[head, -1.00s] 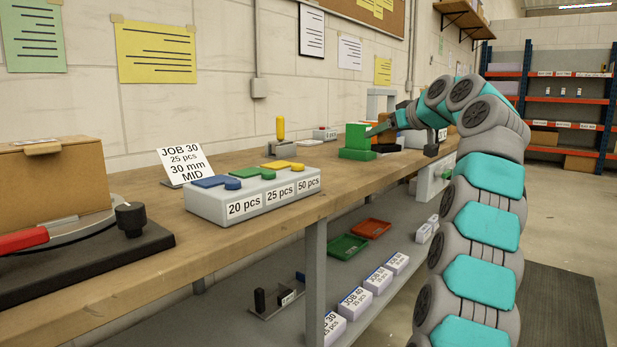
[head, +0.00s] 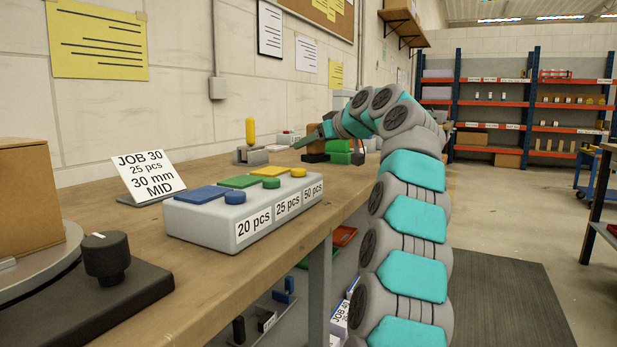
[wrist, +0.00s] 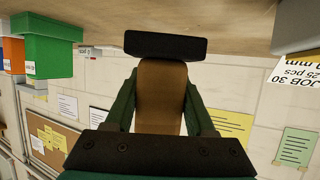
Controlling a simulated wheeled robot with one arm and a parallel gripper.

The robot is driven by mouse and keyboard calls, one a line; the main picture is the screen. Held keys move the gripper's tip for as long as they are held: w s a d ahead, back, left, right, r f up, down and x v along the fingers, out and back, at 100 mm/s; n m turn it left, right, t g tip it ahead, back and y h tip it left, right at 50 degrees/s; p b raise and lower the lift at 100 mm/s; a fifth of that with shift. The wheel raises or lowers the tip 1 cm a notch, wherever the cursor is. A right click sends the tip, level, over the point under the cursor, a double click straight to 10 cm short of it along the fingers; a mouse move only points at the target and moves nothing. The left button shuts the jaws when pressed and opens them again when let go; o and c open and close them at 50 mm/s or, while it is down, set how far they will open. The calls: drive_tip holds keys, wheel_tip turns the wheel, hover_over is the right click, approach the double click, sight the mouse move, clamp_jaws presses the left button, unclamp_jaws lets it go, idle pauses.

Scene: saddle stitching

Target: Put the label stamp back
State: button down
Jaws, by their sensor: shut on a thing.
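In the wrist view the label stamp, a brown handle (wrist: 159,95) with a black plate (wrist: 165,46) at its far end, sits between the two dark green fingers of my gripper (wrist: 160,105). My gripper is shut on the handle. In the head view my gripper (head: 308,141) is over the far part of the bench, with the small brown and black stamp (head: 316,152) at it, partly hidden. I cannot tell whether the black plate touches the bench. A green block-shaped stand (head: 338,146) is just right of the stamp; it also shows at the left of the wrist view (wrist: 45,52).
On the bench (head: 210,262) are a yellow-handled tool in a grey holder (head: 250,135), a grey counter box with coloured buttons (head: 240,212), a JOB 30 card (head: 148,174) and a black knob (head: 106,258). Bare wood lies between the counter box and the stamp.

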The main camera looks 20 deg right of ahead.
drive_tip(key=shift+f+b, duration=0.6)
drive_tip(key=shift+f, duration=2.3)
drive_tip(key=shift+f, duration=0.1)
drive_tip(key=shift+c, duration=1.2)
unclamp_jaws()
drive_tip(key=shift+r, duration=0.2)
drive_tip(key=v, duration=1.2)
